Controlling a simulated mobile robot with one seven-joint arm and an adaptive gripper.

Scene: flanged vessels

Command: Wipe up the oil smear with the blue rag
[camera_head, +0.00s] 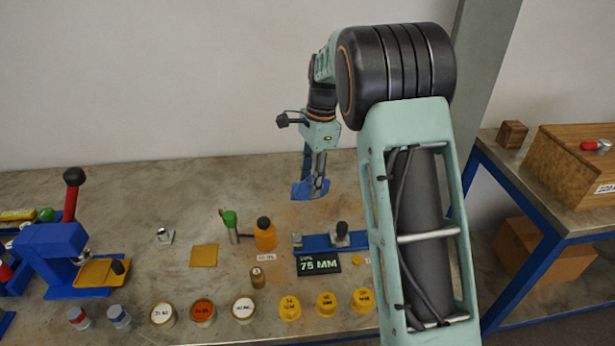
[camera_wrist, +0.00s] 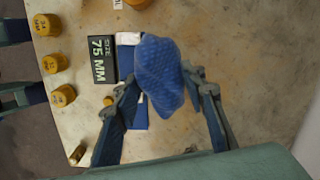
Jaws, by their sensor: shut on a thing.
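My gripper (camera_head: 318,178) hangs fingers-down over the back middle of the workbench. It is shut on the blue rag (camera_head: 302,190), which sticks out to the left of the fingertips. In the wrist view the rag (camera_wrist: 158,72) is bunched between the two fingers (camera_wrist: 162,88) and hides the bench under it. I cannot tell whether the rag touches the bench top. The oil smear is not clearly distinguishable; the bench shows only faint brownish mottling around the rag.
A blue clamp fixture (camera_head: 335,242) and a black "75 MM" sign (camera_head: 318,263) stand in front of the rag. An orange bottle (camera_head: 265,235) and green-handled tool (camera_head: 230,222) are left of them. Several yellow caps (camera_head: 290,308) line the front. A blue press (camera_head: 60,250) stands far left.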

